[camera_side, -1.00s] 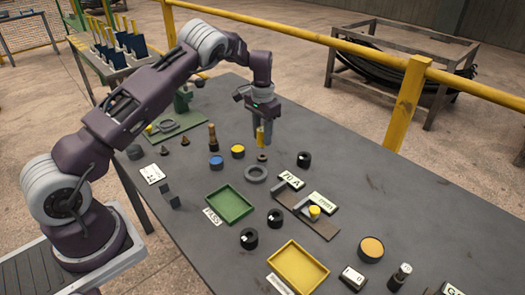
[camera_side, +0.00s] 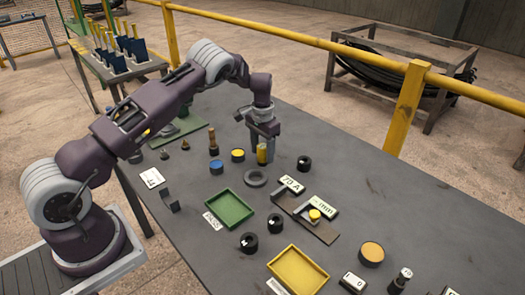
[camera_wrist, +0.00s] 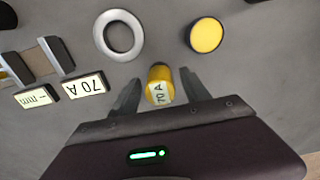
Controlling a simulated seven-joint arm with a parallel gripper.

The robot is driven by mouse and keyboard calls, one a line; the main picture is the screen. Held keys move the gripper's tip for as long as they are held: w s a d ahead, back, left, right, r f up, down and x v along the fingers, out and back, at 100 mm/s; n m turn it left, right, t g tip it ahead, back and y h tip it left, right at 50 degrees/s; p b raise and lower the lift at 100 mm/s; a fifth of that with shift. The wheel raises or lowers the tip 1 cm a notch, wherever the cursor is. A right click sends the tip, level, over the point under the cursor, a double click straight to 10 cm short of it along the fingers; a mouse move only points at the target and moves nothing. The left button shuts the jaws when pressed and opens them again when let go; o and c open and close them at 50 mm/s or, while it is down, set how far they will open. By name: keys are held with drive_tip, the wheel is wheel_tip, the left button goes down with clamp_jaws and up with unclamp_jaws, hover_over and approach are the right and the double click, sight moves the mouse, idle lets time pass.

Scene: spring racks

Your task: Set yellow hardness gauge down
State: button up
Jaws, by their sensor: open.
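The yellow hardness gauge (camera_side: 262,153) stands upright at the far part of the grey table; its base is partly hidden. In the wrist view the gauge (camera_wrist: 160,83) shows a "70 A" label and sits between my two fingers, with a visible gap on each side. My gripper (camera_side: 263,156) is low over the table and open around the gauge; its fingers (camera_wrist: 157,88) also show in the wrist view.
A grey ring (camera_side: 256,178) and a yellow-topped puck (camera_side: 238,155) lie close by. A "70 A" plate (camera_side: 292,184) stands by a small fixture (camera_side: 317,228). Green (camera_side: 230,225) and yellow (camera_side: 297,288) trays are nearer.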

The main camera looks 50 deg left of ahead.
wheel_tip(320, 180, up, 13)
wheel_tip(320, 180, up, 13)
drive_tip(key=n+t, duration=0.1)
drive_tip(key=t, duration=0.1)
hover_over(262, 146)
drive_tip(key=s+d, duration=0.5)
drive_tip(key=s, duration=0.1)
drive_tip(key=s+d+r+t+h, duration=0.1)
drive_tip(key=s+d+r, duration=0.25)
drive_tip(key=s, duration=0.25)
drive_tip(key=s+d+r, duration=0.3)
drive_tip(key=s+r, duration=0.1)
drive_tip(key=s, duration=0.2)
drive_tip(key=s+d+f+t, duration=0.1)
drive_tip(key=s+d, duration=0.1)
drive_tip(key=s, duration=0.8)
drive_tip(key=s+d+f+m+t+y, duration=0.1)
drive_tip(key=s+d+f, duration=0.1)
drive_tip(key=s, duration=0.7)
drive_tip(key=shift+s+d+f+t, duration=0.15)
drive_tip(key=shift+s+d+t, duration=0.15)
drive_tip(key=shift+s+d, duration=0.1)
